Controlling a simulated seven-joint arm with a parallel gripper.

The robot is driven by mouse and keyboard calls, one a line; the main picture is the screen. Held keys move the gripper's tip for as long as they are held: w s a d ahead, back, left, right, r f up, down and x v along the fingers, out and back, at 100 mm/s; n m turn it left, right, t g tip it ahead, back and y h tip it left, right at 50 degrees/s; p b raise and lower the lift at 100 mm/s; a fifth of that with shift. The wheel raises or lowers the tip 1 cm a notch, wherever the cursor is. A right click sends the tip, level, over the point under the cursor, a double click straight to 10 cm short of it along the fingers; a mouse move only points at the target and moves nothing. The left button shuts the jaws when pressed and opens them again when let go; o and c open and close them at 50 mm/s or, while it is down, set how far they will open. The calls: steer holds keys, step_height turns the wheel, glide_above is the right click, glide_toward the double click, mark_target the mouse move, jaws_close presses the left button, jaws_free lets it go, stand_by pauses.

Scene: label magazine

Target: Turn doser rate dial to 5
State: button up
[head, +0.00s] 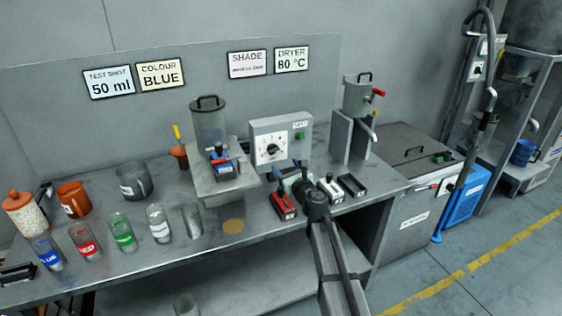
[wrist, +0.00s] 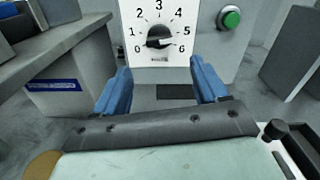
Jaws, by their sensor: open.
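The doser rate dial is a black knob (wrist: 158,43) on a white scale plate (wrist: 163,20) numbered 0 to 6. The plate is on the front of a grey control box, and the dial also shows in the head view (head: 272,147). The exact number the knob points to is hard to tell. My gripper (wrist: 160,82) is open, its two blue fingers spread apart below and on either side of the dial in the wrist view. Nothing is between the fingers, and they do not appear to touch the knob. In the head view my gripper (head: 291,174) is in front of the box.
A green button (wrist: 229,18) is right of the dial on the box. A hopper on a stand (head: 222,180) is close on the left. Red, white and black small items (head: 352,186) lie on the bench near my gripper. Several jars stand further left.

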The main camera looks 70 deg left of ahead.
steer(key=d, duration=0.5)
stand_by(0.5)
